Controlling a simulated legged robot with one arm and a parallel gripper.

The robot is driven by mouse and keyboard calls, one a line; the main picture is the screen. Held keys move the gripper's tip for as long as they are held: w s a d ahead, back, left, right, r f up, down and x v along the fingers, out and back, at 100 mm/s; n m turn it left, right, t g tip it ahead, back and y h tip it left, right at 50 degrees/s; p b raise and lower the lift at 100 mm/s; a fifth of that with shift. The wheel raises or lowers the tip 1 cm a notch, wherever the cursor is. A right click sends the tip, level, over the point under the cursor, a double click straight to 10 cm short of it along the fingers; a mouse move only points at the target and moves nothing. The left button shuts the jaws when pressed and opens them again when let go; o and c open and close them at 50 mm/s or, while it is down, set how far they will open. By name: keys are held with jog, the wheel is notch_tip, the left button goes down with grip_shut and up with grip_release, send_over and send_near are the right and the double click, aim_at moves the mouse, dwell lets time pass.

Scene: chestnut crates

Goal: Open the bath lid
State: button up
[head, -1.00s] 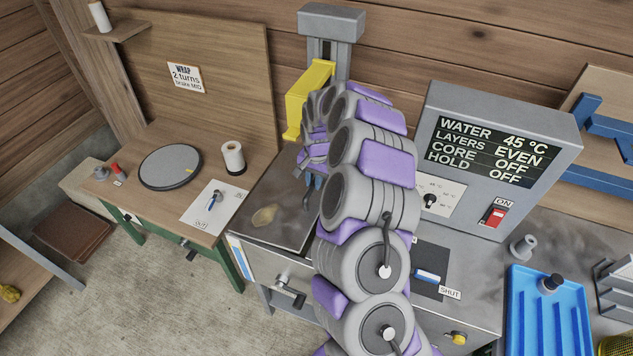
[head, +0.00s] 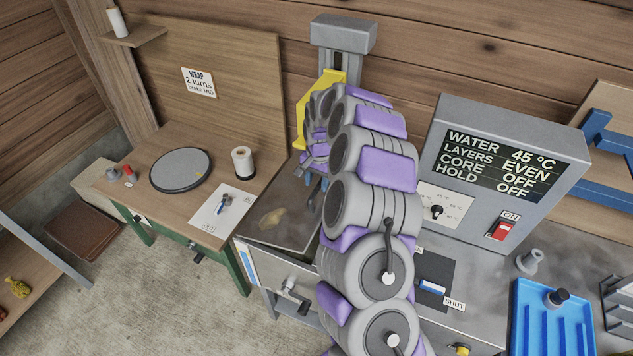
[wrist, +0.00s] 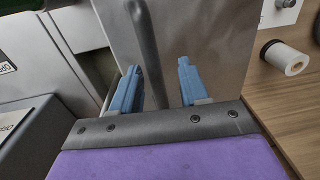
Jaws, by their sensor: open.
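The bath lid (head: 283,222) is a flat grey steel plate on the bench, left of my arm, with a brownish smear on it. It fills the upper middle of the wrist view (wrist: 205,45). A dark grey bar handle (wrist: 146,45) runs along the lid. My gripper (wrist: 156,85) is open, with its blue fingers pointing at the lid. The bar lies between the two fingers in the wrist view, and I see no contact. In the head view my gripper (head: 317,183) is over the lid's right part, partly hidden by my arm.
A grey control box (head: 505,165) with a display and red switch stands right of my arm. A yellow bracket (head: 316,100) on a grey column stands behind the lid. A wooden table at left holds a round turntable (head: 180,170) and a white roll (head: 243,162). A blue tray (head: 550,325) is at right.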

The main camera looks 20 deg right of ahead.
aim_at(324, 196)
jog(key=shift+t+y, duration=0.4)
jog(key=f+b, duration=0.1)
jog(key=s+d+f+b, duration=0.1)
jog(key=f, duration=0.1)
jog(key=d+f+b, duration=0.1)
jog(key=shift+s+f, duration=0.35)
jog(key=shift+s+f+b, duration=0.2)
jog(key=shift+f+b, duration=0.5)
jog(key=shift+b, duration=0.05)
notch_tip(324, 196, up, 18)
jog(key=s+d+f+p, duration=0.1)
jog(key=s+d+p, duration=0.1)
jog(key=d+p, duration=0.15)
jog(key=s+a+r+n+b, duration=0.2)
jog(key=s+a+r+n, duration=0.25)
jog(key=s+a, duration=0.55)
jog(key=s+a+n+g+b, duration=0.1)
jog(key=s+a, duration=0.5)
jog(key=s, duration=0.6)
jog(key=shift+s+r+n+g+b, duration=0.2)
jog(key=shift+s+n+g+b, duration=0.15)
jog(key=shift+n+b, duration=0.55)
